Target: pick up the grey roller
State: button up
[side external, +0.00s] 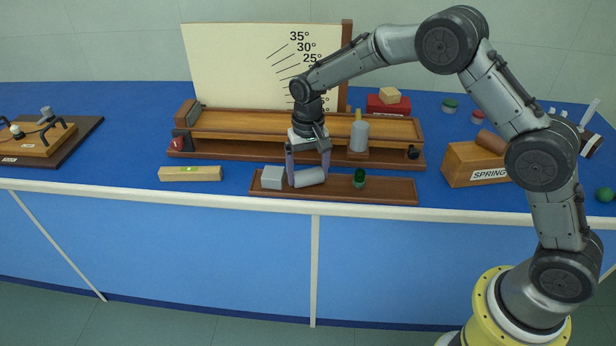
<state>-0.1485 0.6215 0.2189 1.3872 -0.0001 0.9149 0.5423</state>
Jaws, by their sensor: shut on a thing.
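The grey roller (309,177) lies on its side at the brown wooden tray (390,190) near the bench's front edge. My gripper (308,179) points down over the tray, with one purple finger at each end of the roller. It is shut on the roller. I cannot tell whether the roller still touches the tray.
A grey block (272,177) sits just left of my gripper on the tray.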

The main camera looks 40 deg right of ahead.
jog(key=shift+c, duration=1.4)
jog(key=shift+r, duration=0.65)
notch_tip(320, 180, up, 2)
jog(key=shift+r, duration=0.2)
jog(key=s+d+r, duration=0.2)
jog(key=s+r, duration=0.7)
jog(key=s, duration=0.4)
jog(key=n+t, duration=0.3)
jog(key=n, duration=0.2)
send_near(308, 172)
jog(key=s, duration=0.2)
jog(key=w+f, duration=0.1)
jog(key=f, duration=0.1)
jog(key=w+f, duration=0.2)
jog(key=f, duration=0.1)
jog(key=shift+w+f, duration=0.1)
jog(key=shift+f, duration=0.2)
jog(key=shift+w+f, duration=0.3)
jog(key=shift+f, duration=0.05)
jog(key=shift+s+x, duration=0.15)
jog(key=shift+x, duration=0.65)
jog(key=shift+s+x, duration=0.1)
jog(key=shift+x, duration=0.7)
